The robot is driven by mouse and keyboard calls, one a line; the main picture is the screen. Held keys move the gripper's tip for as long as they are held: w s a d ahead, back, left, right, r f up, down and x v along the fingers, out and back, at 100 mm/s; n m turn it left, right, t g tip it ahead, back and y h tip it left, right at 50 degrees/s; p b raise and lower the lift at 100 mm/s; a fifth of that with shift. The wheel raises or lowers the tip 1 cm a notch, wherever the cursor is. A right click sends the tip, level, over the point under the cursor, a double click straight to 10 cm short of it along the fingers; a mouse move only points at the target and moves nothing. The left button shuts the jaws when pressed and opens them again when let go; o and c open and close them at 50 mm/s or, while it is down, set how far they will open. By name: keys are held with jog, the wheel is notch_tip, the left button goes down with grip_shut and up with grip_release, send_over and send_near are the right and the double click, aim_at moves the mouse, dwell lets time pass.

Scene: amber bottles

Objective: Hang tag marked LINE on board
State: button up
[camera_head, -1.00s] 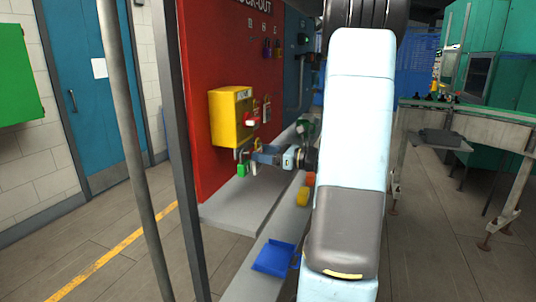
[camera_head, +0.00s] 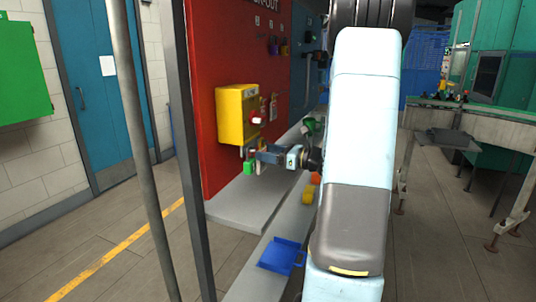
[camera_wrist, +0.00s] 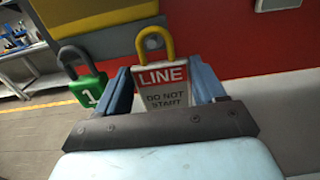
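The LINE tag (camera_wrist: 163,88), white with a red header and the words DO NOT START, sits upright between the blue fingers of my gripper (camera_wrist: 162,90) in the wrist view. The fingers meet its two side edges, and its yellow loop stands above them. The red board (camera_head: 222,60) stands behind, with LOCK-OUT lettering partly cut off and several hooks with small items high up. Whether the loop touches anything is unclear.
A yellow box (camera_head: 230,115) with a red-and-white knob is on the board. A green padlock (camera_wrist: 88,90) marked 1 hangs just left of the tag. A blue tray (camera_head: 279,254) and orange and yellow items lie on the grey ledge (camera_head: 250,285). A post (camera_head: 190,150) stands left.

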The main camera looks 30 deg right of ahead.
jog(key=o, duration=0.5)
jog(key=shift+s+d, duration=0.1)
jog(key=v, duration=1.3)
jog(key=shift+s+d, duration=0.2)
jog(key=shift+s, duration=0.05)
